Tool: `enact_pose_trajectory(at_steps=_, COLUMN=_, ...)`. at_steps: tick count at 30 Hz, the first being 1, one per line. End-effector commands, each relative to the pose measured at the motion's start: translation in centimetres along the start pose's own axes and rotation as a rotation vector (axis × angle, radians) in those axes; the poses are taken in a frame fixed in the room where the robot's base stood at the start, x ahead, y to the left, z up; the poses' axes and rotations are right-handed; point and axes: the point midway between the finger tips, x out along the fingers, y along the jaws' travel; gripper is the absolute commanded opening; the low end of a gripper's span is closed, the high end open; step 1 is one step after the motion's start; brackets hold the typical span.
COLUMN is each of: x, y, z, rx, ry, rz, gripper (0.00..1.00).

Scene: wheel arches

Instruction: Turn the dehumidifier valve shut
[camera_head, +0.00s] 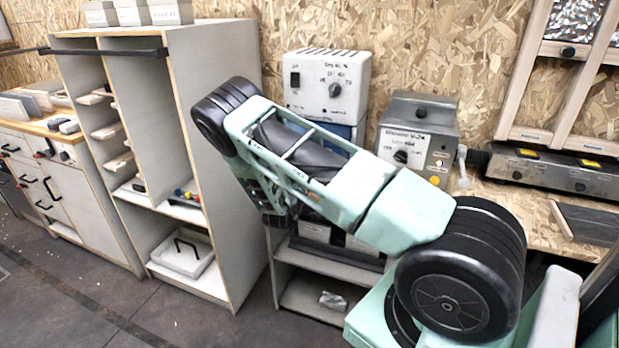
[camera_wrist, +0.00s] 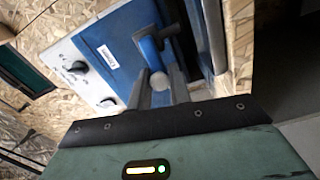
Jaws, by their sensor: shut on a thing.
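A white box with a dark knob and a black switch (camera_head: 328,85), probably the dehumidifier, stands against the wall in the head view, with a blue part under its panel. In the wrist view its pale panel (camera_wrist: 85,60) carries dark knobs, and the blue body (camera_wrist: 115,40) bears a small white label. The knob's exact turn cannot be told. In the head view my arm hides the gripper and the valve.
A grey unit with a dial and yellow button (camera_head: 416,135) stands right of the white box. A tall open shelf cabinet (camera_head: 215,130) stands close on the left. A long dark unit (camera_head: 555,170) lies on the bench at right. Floor at front left is clear.

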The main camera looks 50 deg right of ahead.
Motion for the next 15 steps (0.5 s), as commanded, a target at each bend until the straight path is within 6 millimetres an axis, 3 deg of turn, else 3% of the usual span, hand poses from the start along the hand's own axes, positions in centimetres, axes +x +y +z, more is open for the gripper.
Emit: enact_pose_trajectory(at_steps=15, x=-0.06, y=-0.23, z=0.02, rx=-0.042, ry=0.001, rz=-0.002, gripper=0.0)
